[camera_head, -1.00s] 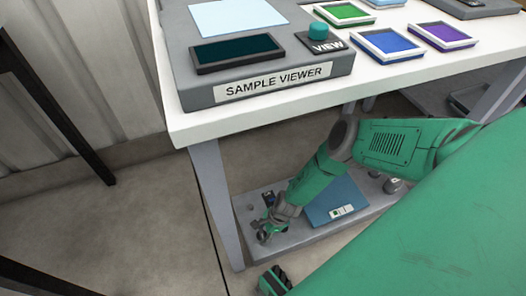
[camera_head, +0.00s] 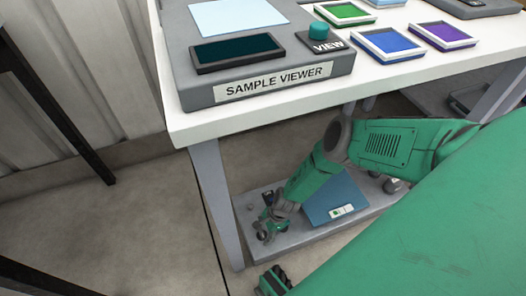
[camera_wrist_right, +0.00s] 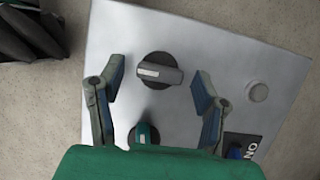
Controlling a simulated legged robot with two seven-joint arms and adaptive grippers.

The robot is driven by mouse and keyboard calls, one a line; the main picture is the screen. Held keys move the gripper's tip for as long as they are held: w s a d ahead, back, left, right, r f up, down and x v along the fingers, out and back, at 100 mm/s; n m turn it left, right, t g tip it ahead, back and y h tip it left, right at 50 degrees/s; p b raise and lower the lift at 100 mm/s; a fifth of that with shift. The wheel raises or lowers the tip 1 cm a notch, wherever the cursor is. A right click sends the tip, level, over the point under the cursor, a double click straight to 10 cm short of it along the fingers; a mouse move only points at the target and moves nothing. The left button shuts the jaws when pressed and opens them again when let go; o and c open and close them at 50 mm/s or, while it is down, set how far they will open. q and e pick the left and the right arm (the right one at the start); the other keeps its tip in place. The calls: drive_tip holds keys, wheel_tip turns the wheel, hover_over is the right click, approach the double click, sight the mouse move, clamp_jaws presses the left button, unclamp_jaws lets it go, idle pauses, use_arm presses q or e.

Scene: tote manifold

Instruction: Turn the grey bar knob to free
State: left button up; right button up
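The grey bar knob (camera_wrist_right: 168,74) sits on a light grey panel (camera_wrist_right: 215,50) in the right wrist view. Its bar lies nearly level across the picture, with a pale mark at the left end. My right gripper (camera_wrist_right: 158,82) is open, with one finger to the left of the knob and one to the right. Gaps show between both fingers and the bar. In the head view my right gripper (camera_head: 266,234) is low over the left end of the panel (camera_head: 300,238) under the table, hiding the knob there. My left gripper is not identifiable.
A second knob with a green bar (camera_wrist_right: 143,133) is just below, partly hidden by my gripper. A round pale button (camera_wrist_right: 258,92) and a blue part (camera_wrist_right: 236,152) by an "ON" label are at right. The white table (camera_head: 190,128) and its leg (camera_head: 218,205) stand close by.

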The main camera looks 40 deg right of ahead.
sight(263, 231)
drive_tip(key=shift+r, duration=0.15)
drive_tip(key=v, duration=0.4)
drive_tip(key=shift+w+d, duration=0.1)
drive_tip(key=shift+d, duration=0.05)
drive_tip(key=s+d, duration=0.1)
drive_tip(key=d, duration=0.3)
drive_tip(key=s+d, duration=0.1)
drive_tip(key=d, duration=0.2)
drive_tip(key=s+d, duration=0.1)
drive_tip(key=d, duration=0.3)
drive_tip(key=shift+d+r, duration=0.2)
drive_tip(key=shift+d, duration=0.2)
